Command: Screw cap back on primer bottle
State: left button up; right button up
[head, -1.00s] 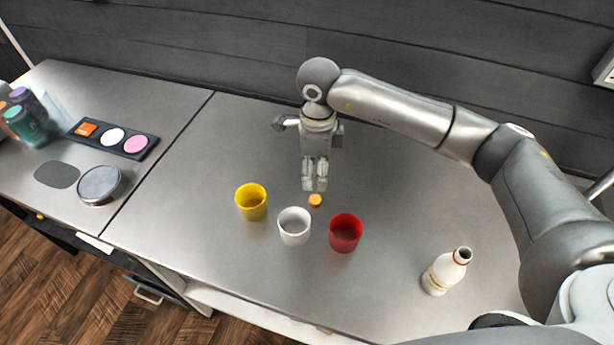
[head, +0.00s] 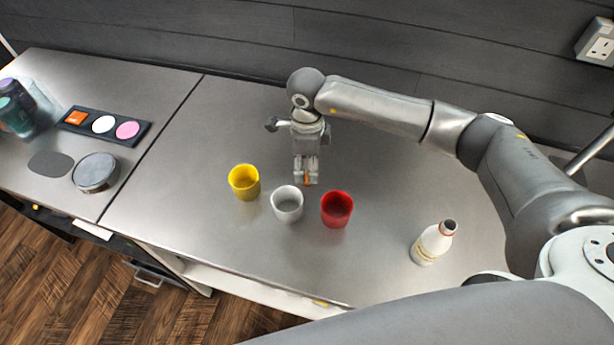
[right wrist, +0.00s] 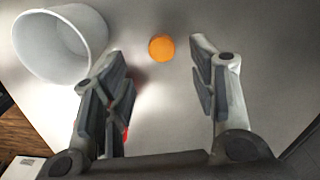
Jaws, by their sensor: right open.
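The primer bottle (head: 431,243) is white, upright and without a cap, its dark mouth showing, on the right of the worktop. A small orange cap (right wrist: 162,48) lies on the worktop, ahead of and roughly between my right fingertips in the right wrist view. In the head view the right gripper mostly hides it. My right gripper (head: 306,180) points down behind the cups, low over the worktop. Its fingers (right wrist: 157,62) are apart, with nothing held between them. My left gripper is not in view.
A yellow cup (head: 244,183), a white cup (head: 287,205) and a red cup (head: 337,210) stand close in front of the right gripper. A black palette (head: 75,133) and a round tin (head: 96,172) are at left. The worktop between red cup and bottle is clear.

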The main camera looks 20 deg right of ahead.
aim_at(307, 178)
jog(key=shift+f+p, duration=0.15)
jog(key=shift+p, duration=0.15)
notch_tip(307, 178, down, 4)
jog(key=shift+f+p, duration=0.1)
jog(key=shift+p, duration=1.15)
jog(key=shift+w+f, duration=0.1)
jog(key=shift+f, duration=0.25)
jog(key=c, duration=0.8)
